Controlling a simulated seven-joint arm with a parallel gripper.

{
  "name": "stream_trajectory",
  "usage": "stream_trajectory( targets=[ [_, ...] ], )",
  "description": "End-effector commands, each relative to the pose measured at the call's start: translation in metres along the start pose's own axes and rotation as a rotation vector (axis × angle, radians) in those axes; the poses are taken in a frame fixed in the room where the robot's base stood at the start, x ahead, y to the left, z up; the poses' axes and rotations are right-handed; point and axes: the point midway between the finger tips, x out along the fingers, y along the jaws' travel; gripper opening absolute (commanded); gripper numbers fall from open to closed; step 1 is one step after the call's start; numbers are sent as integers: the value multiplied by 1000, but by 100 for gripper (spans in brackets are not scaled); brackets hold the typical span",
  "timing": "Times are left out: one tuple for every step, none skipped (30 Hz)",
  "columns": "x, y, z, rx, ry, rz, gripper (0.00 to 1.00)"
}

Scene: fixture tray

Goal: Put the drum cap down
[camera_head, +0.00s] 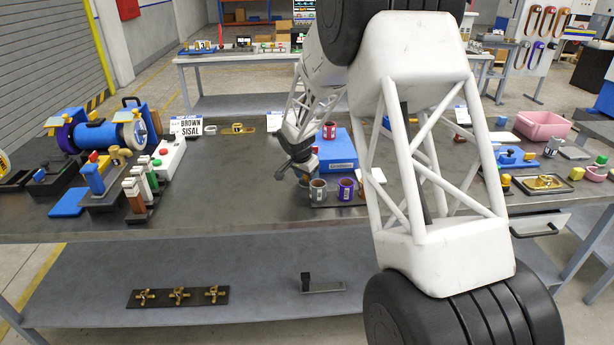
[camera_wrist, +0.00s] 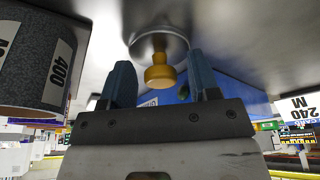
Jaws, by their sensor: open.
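The drum cap, a silver disc with a brass knob (camera_wrist: 159,72), shows in the wrist view, where the scene appears upside down. The disc lies against a grey surface and the knob points away from it. My gripper (camera_wrist: 160,62) is open, its two blue fingers on either side of the knob with a visible gap on each side. In the head view my gripper (camera_head: 301,174) is low over the table, just left of a grey cylinder (camera_head: 318,191). I cannot make out the cap in that view.
The grey cylinder marked 400 (camera_wrist: 38,62) is close on the left in the wrist view. A purple cylinder (camera_head: 345,189), a red cylinder (camera_head: 329,130) and a blue box (camera_head: 335,152) stand near. Table to the gripper's left (camera_head: 235,185) is clear.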

Motion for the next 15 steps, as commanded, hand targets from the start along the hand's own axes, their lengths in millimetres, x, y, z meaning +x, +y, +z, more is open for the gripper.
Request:
stream_trajectory(
  targets=[
    [0, 0, 0, 0, 0, 0, 56],
    [0, 0, 0, 0, 0, 0, 56],
    [0, 0, 0, 0, 0, 0, 56],
    [-1, 0, 0, 0, 0, 0, 56],
    [-1, 0, 0, 0, 0, 0, 56],
    [-2, 0, -1, 0, 0, 0, 56],
    [-3, 0, -1, 0, 0, 0, 56],
    [-4, 0, -1, 0, 0, 0, 56],
    [-6, 0, -1, 0, 0, 0, 56],
    [-8, 0, -1, 0, 0, 0, 56],
    [-10, 0, -1, 0, 0, -1, 56],
    [-12, 0, -1, 0, 0, -1, 56],
    [-15, 0, -1, 0, 1, -1, 56],
    [-18, 0, -1, 0, 1, -1, 56],
    [-22, 0, -1, 0, 1, -2, 56]
  ],
)
